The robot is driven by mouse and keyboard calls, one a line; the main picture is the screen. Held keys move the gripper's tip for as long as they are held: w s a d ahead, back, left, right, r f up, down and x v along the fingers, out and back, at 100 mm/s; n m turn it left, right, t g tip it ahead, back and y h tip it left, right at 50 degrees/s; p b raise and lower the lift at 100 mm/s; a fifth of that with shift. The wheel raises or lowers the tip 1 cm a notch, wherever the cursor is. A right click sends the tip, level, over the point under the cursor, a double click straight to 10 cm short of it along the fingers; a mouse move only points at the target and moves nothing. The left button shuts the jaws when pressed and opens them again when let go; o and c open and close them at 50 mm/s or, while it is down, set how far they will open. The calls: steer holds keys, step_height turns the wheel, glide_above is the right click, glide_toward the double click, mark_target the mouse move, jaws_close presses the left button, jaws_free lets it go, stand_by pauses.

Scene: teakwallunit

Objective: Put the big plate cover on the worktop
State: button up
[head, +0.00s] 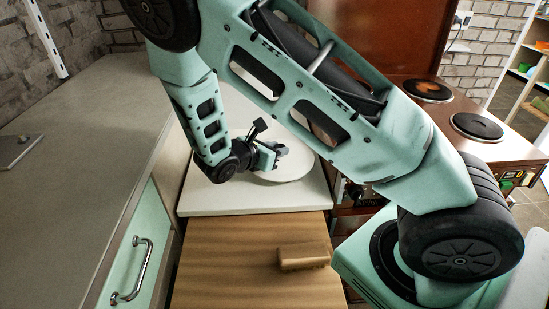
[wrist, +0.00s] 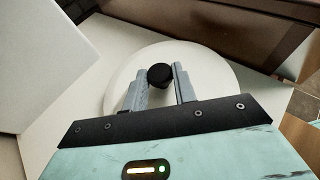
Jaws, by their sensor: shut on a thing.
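The big plate cover is a white round disc with a black knob. In the wrist view the cover (wrist: 215,75) lies beneath my gripper (wrist: 160,78), and the knob (wrist: 160,76) sits between the two fingertips. My gripper is shut on that knob. In the head view the cover (head: 295,167) is over the white worktop (head: 225,203), partly hidden behind my arm, with my gripper (head: 278,151) at its left part. I cannot tell whether the cover touches the worktop.
A wooden drawer front (head: 230,265) with a wooden handle (head: 303,256) is below the worktop. A grey counter (head: 75,120) runs along the left above a green front with a metal handle (head: 133,270). A brown stove with dark hotplates (head: 477,127) stands at the right.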

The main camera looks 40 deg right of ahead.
mark_target(259, 172)
steer(key=shift+f, duration=1.5)
steer(key=shift+f, duration=0.1)
steer(key=o, duration=1.1)
steer(key=shift+c, duration=0.2)
steer(key=v, duration=0.7)
steer(key=shift+a, duration=0.15)
steer(key=s+a+r+m+g+y, duration=0.1)
steer(key=s+a+r+m+y, duration=0.5)
steer(key=s+a, duration=0.3)
steer(key=s+a+r+m+g+y, duration=0.1)
steer(key=s+a+r+m+y, duration=0.5)
steer(key=s, duration=0.8)
steer(key=a+y, duration=0.1)
steer(key=a, duration=0.2)
steer(key=shift+r+m+g+y, duration=0.2)
steer(key=shift+m+g+y, duration=0.1)
steer(key=shift+y, duration=0.1)
steer(key=shift+s, duration=0.15)
